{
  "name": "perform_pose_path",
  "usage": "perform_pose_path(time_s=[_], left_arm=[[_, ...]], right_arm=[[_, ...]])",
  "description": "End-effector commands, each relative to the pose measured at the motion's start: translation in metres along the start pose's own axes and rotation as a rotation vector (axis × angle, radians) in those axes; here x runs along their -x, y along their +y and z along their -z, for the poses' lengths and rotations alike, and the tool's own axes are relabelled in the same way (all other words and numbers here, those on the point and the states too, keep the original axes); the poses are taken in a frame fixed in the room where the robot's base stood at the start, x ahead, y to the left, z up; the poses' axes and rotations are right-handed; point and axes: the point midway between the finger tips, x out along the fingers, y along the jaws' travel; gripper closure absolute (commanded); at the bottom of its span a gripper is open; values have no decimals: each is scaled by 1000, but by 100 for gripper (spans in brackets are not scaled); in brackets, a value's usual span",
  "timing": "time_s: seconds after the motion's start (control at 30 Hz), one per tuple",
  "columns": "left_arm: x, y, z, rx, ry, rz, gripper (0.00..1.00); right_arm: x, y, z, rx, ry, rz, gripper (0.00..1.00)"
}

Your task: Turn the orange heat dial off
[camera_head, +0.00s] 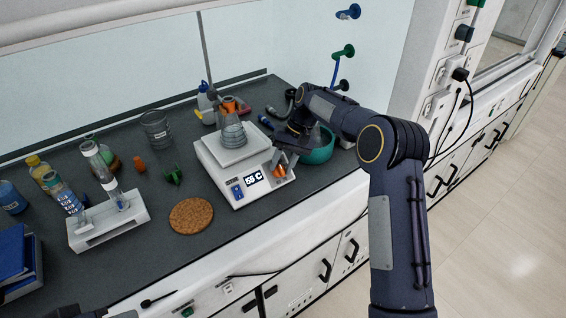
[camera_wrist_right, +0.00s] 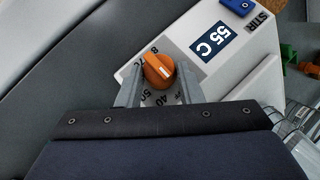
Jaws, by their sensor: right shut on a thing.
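The white hot plate (camera_head: 230,160) stands on the dark bench in the head view, with a flask (camera_head: 232,131) on its top. Its display (camera_head: 254,178) reads 55 C. The orange heat dial (camera_wrist_right: 158,70) is on its front panel, with a white pointer mark and numbers around it. My right gripper (camera_wrist_right: 158,88) has its two fingers on either side of the dial, shut on it. In the head view the dial is partly hidden by my right gripper (camera_head: 282,160). Only a dark piece of my left arm shows at the bottom left edge; its gripper jaws are not visible.
A cork mat (camera_head: 191,216) lies left of the hot plate. A white rack with tubes (camera_head: 108,226), bottles (camera_head: 38,170) and a beaker (camera_head: 156,128) stand further left. A teal bowl (camera_head: 318,150) is close to my right gripper. The bench front edge is clear.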

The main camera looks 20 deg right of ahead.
Motion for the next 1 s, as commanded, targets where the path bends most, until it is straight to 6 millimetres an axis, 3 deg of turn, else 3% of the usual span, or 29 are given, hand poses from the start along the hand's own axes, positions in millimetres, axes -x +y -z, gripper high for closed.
perform_pose_path(time_s=[0.2,0.23,0.37,0.7,1.0], left_arm=[[0,0,0,0,0,0,64],[0,0,0,0,0,0,64],[0,0,0,0,0,0,64],[0,0,0,0,0,0,64],[-3,-1,-1,0,0,0,64]], right_arm=[[-2,1,-1,-1,-5,-3,90],[-2,1,-1,-1,-5,-3,63],[-2,1,0,-1,-4,-2,46],[3,0,0,-1,-1,0,45],[49,1,1,-2,2,0,45]])
